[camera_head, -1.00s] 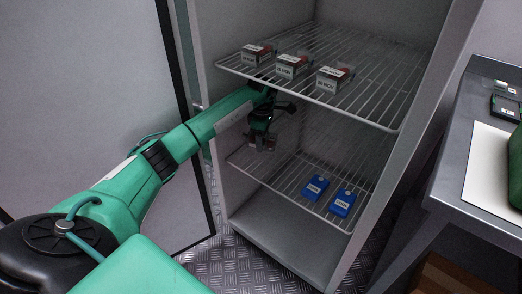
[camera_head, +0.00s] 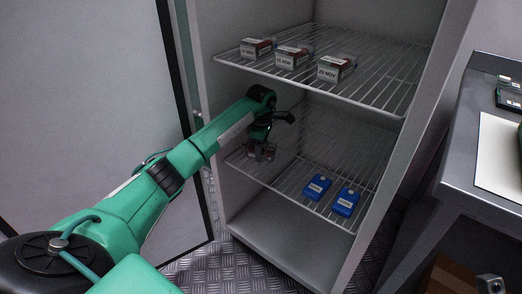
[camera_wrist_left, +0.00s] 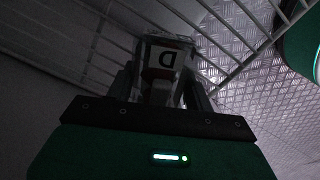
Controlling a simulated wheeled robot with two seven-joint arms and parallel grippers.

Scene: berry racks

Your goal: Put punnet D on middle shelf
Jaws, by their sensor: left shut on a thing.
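My left gripper (camera_head: 262,146) reaches into the open cabinet, under the upper wire shelf. It is shut on punnet D (camera_head: 258,155), small and dark in the head view. The middle shelf (camera_head: 282,178) is the wire shelf between the upper shelf and the cabinet floor. The punnet is at its left part, low over or on the wires; I cannot tell whether it touches. My right gripper is not seen.
Three date-labelled punnets stand on the upper wire shelf (camera_head: 385,92), including the right one (camera_head: 336,69). Two blue boxes (camera_head: 317,187) (camera_head: 345,202) sit on the right part of the middle shelf. The cabinet's right side wall (camera_head: 416,130) and a steel table (camera_head: 462,165) stand to the right.

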